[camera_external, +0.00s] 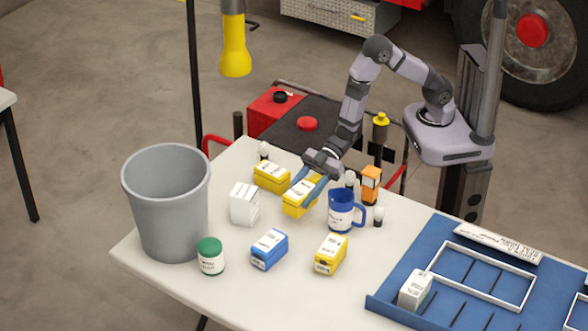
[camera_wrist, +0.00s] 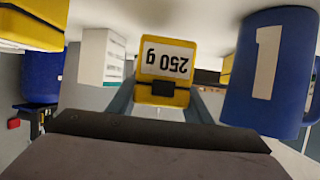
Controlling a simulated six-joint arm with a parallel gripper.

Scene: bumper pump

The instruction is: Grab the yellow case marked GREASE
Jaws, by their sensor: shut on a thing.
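My gripper (camera_external: 308,190) is shut on a yellow case (camera_external: 299,198) with a white label, near the middle of the table. In the wrist view the same yellow case (camera_wrist: 165,58) sits between my two fingers, and its end label reads "250 g" upside down. The word GREASE cannot be read on it. I cannot tell whether it touches the table. A second yellow case (camera_external: 271,177) lies just behind and left of it. A third yellow case (camera_external: 331,254) stands nearer the front.
A blue mug (camera_external: 341,212) is close on the right of the held case; it looms in the wrist view (camera_wrist: 270,65). A white box (camera_external: 244,204), blue case (camera_external: 269,249), green-lidded jar (camera_external: 210,257) and grey bin (camera_external: 168,205) stand left. An orange case (camera_external: 371,185) and blue tray (camera_external: 394,311) are right.

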